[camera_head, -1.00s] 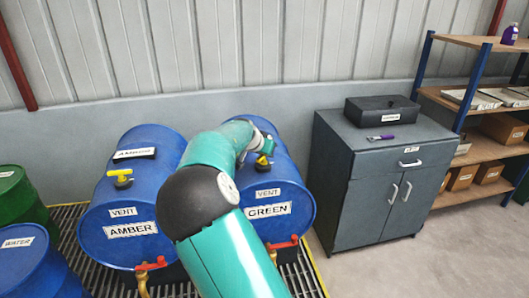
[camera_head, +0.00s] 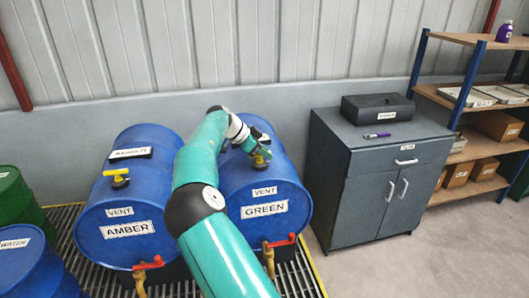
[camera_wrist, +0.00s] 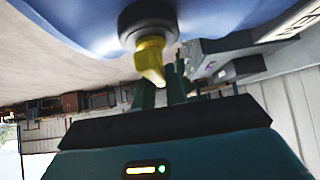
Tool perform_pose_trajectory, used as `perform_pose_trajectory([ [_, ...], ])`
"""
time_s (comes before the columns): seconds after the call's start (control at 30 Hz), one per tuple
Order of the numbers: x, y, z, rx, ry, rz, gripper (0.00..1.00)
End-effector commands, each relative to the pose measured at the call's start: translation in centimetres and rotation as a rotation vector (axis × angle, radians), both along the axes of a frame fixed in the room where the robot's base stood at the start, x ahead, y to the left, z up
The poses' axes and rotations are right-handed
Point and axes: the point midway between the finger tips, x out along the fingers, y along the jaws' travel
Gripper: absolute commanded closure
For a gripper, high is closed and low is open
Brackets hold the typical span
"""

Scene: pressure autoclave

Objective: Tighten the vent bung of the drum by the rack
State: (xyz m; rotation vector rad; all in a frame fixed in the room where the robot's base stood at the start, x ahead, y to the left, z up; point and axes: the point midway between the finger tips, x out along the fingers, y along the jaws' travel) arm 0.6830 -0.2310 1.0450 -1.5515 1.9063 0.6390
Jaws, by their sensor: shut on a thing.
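Two blue drums lie on their sides. The GREEN drum (camera_head: 285,190) is the right one, nearer the shelving rack (camera_head: 470,95); the AMBER drum (camera_head: 95,220) is left of it. My gripper (camera_head: 261,154) is at the vent bung (camera_head: 259,163) on top of the GREEN drum. In the wrist view the bung's yellow handle (camera_wrist: 151,58) sits below its black round base (camera_wrist: 147,22), with my gripper's fingers (camera_wrist: 160,88) shut on the handle. The far finger's contact is partly hidden. The AMBER drum has its own yellow-handled bung (camera_head: 117,178).
A grey cabinet (camera_head: 375,175) stands right of the drums, with a dark box (camera_head: 377,107) and a purple-handled tool (camera_head: 377,135) on top. Red-handled taps (camera_head: 282,241) stick out in front of the drums. Green and WATER-labelled blue drums stand at far left.

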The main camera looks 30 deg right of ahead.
Motion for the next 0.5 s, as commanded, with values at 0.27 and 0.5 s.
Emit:
perform_pose_trajectory([
  [0.27,-0.14,0.10,-0.33,0.006,0.003,-0.062,1.00],
  [0.5,-0.18,0.13,-0.39,0.007,0.003,-0.067,1.00],
])
